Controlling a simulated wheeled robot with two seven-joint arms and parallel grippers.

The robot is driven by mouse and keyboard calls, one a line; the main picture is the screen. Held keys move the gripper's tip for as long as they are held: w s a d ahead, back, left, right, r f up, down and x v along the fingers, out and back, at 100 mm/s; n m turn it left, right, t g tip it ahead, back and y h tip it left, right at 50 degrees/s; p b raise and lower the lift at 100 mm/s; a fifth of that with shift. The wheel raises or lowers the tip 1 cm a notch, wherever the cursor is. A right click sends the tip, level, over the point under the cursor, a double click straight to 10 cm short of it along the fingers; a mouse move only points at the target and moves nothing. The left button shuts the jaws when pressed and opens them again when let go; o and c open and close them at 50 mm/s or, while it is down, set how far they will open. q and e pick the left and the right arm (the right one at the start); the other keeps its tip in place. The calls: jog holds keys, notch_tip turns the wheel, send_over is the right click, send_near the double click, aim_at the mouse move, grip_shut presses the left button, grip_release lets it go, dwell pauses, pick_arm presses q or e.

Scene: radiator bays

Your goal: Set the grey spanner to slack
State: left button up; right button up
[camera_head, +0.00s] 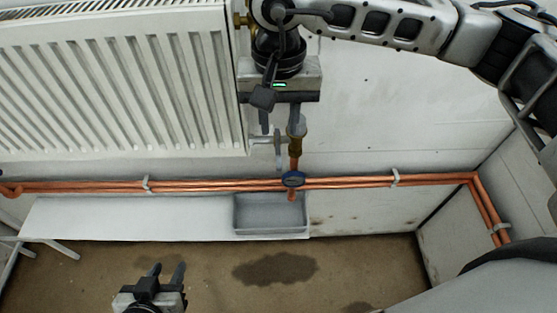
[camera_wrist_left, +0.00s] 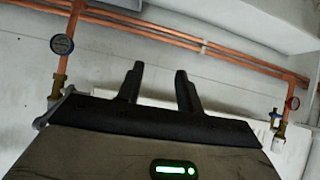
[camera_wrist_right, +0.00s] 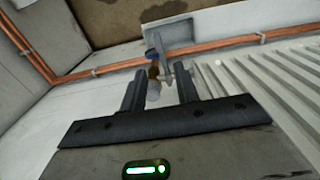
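In the right wrist view the grey piece (camera_wrist_right: 181,72) shows beyond the fingers, by the brass fitting. My right gripper (camera_head: 281,122) is above the valve with its fingers apart; the fingers partly hide the upper fitting. I see nothing held, and cannot tell whether a finger touches the spanner. My left gripper (camera_head: 167,275) is open and empty, low over the floor and away from the valve.
Copper pipes (camera_head: 220,186) run along the wall behind a blue-rimmed gauge (camera_head: 292,179). A grey tray (camera_head: 271,228) lies below it at the end of a white board (camera_head: 130,218). The ribbed radiator (camera_head: 120,90) fills the upper left. The floor has dark stains.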

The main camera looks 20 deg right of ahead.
aim_at(278, 155)
notch_tip(278, 155, down, 12)
jog(key=shift+f+p, duration=0.1)
jog(key=shift+p, duration=0.7)
grip_shut()
